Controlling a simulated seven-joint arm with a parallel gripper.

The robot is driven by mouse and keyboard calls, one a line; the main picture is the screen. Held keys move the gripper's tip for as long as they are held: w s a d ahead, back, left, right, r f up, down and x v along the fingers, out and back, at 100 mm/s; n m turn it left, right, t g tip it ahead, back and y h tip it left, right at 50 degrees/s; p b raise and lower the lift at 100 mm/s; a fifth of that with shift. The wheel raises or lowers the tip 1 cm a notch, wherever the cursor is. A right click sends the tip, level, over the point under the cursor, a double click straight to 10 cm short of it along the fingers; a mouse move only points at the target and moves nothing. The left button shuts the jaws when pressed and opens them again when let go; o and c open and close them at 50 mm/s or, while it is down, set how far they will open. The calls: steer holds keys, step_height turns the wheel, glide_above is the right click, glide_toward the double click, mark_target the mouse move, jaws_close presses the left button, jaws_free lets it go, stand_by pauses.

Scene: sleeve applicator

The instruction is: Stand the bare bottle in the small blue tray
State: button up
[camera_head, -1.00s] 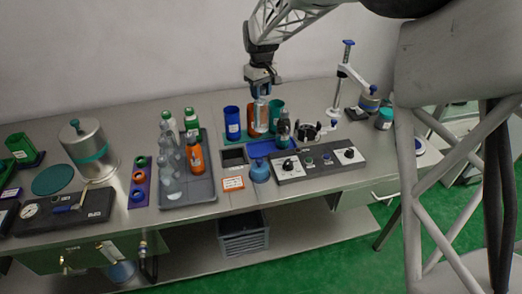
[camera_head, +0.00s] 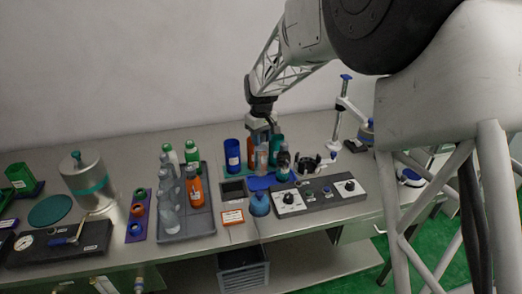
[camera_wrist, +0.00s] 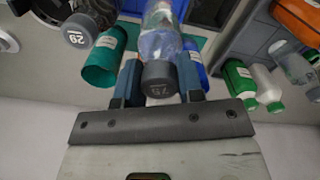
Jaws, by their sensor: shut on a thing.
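My gripper (camera_head: 262,137) is shut on a clear bottle (camera_head: 262,160) with a dark cap, just below its cap. The bottle is upright in the head view. In the wrist view its numbered cap (camera_wrist: 160,76) lies between my fingers (camera_wrist: 160,85), with the clear body beyond. The small blue tray (camera_head: 258,184) is directly below the bottle. The bottle's base is at or just above the tray's back part; I cannot tell whether they touch. A second dark-capped bottle (camera_head: 284,161) stands close on the right and also shows in the wrist view (camera_wrist: 80,30).
Blue (camera_head: 232,155), orange and teal cups (camera_head: 277,146) stand behind the tray. A grey tray (camera_head: 186,226) of bottles stands at the left.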

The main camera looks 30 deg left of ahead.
mark_target(261, 149)
steer(key=shift+f, duration=0.1)
steer(key=shift+f, duration=2.5)
steer(key=o, duration=0.9)
steer(key=shift+c, duration=0.2)
step_height(261, 149, up, 12)
steer(key=shift+r, duration=0.1)
